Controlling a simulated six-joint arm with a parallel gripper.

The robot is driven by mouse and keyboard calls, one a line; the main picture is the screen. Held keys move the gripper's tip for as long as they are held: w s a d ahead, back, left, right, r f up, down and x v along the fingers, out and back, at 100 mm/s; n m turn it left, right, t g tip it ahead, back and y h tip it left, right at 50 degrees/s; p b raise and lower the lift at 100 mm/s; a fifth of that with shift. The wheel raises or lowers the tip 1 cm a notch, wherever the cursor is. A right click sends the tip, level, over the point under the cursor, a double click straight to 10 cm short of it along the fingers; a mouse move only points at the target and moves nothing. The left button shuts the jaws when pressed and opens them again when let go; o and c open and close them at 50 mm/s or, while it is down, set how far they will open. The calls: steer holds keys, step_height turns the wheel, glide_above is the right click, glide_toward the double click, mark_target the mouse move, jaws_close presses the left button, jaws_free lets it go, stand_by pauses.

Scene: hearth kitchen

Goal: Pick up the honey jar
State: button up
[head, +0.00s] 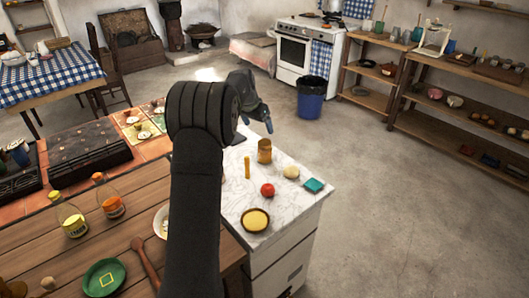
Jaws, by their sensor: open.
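No label can be read, so I cannot tell for sure which thing is the honey jar. An amber-brown cylinder (264,151), perhaps the honey jar, stands upright at the back of the white marble counter (232,200). My gripper (264,122) is above the back end of the marble counter, above and apart from the amber cylinder. It is open and appears empty; my arm hides part of the counters.
Near the amber cylinder are a thin yellow upright item (247,167), a red tomato-like ball (267,190), a pale round item (291,172), a teal square (314,185) and a shallow bowl (255,219). A green plate (104,279) and wooden spoon (145,262) lie lower left.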

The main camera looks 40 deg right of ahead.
mark_target(265, 143)
steer(key=x, duration=1.1)
steer(key=shift+w+f, duration=0.1)
steer(key=shift+f, duration=0.25)
steer(key=shift+w+a+x, duration=0.1)
steer(key=shift+a+x, duration=0.05)
steer(key=shift+x, duration=1.2)
steer(key=shift+w+a+x, duration=0.1)
steer(key=shift+x, duration=1.25)
steer(key=shift+f, duration=0.1)
steer(key=c, duration=1.5)
